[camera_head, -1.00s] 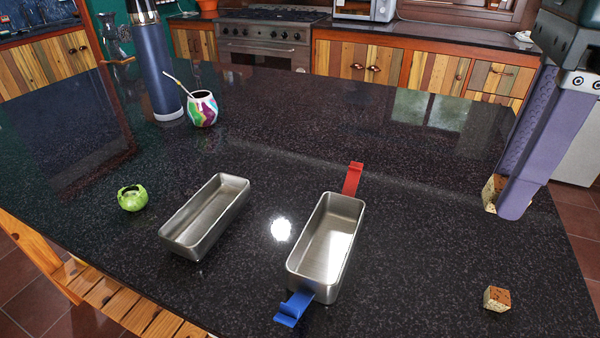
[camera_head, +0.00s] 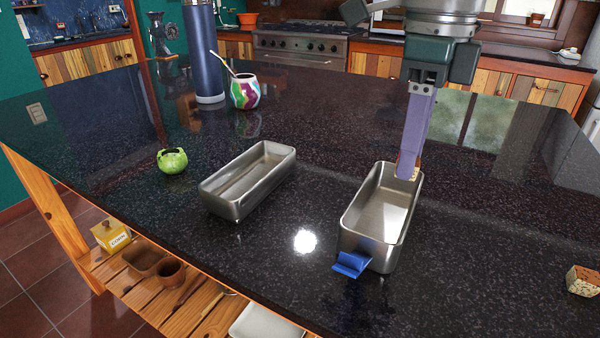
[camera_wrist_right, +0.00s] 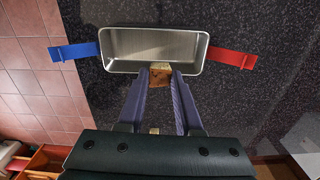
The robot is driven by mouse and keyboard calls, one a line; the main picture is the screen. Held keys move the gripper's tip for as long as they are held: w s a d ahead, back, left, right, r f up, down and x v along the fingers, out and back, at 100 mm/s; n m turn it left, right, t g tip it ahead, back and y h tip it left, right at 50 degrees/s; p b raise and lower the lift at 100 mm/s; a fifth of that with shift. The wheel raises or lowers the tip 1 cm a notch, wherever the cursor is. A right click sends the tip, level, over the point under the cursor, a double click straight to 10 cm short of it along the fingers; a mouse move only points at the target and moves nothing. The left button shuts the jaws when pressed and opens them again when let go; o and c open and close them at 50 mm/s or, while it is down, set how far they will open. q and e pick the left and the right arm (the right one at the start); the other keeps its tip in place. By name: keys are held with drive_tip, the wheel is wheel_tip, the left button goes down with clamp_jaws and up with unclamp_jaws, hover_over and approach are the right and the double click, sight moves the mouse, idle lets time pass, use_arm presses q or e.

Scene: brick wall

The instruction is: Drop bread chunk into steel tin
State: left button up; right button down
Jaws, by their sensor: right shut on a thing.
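My right gripper (camera_head: 408,172) points down at the far right end of a steel tin (camera_head: 382,218) in the head view. It is shut on a bread chunk (camera_head: 416,174), mostly hidden behind a finger there. In the right wrist view the bread chunk (camera_wrist_right: 160,76), brown-crusted, sits between the fingertips (camera_wrist_right: 160,72) and overlaps the near long rim of the tin (camera_wrist_right: 135,45). How high it is above the tin I cannot tell. The tin looks empty otherwise. A second bread chunk (camera_head: 582,281) lies on the counter at right. My left gripper is out of view.
A blue clip (camera_head: 352,264) and a red clip (camera_wrist_right: 232,59) stick out from the tin's ends. Another empty steel tin (camera_head: 250,180) stands to its left. A green pot (camera_head: 172,160), a painted mate cup (camera_head: 245,92) and a blue flask (camera_head: 203,50) stand farther left. The counter's right side is mostly clear.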

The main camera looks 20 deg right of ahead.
drive_tip(key=shift+f+b, duration=0.85)
drive_tip(key=shift+f, duration=0.7)
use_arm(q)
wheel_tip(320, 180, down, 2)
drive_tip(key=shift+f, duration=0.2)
use_arm(e)
drive_tip(key=c, duration=0.5)
unclamp_jaws()
drive_tip(key=shift+r, duration=0.1)
wheel_tip(320, 180, up, 9)
drive_tip(key=shift+r, duration=0.1)
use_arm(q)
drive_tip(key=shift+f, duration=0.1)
use_arm(e)
drive_tip(key=shift+r, duration=0.35)
drive_tip(key=shift+a, duration=0.1)
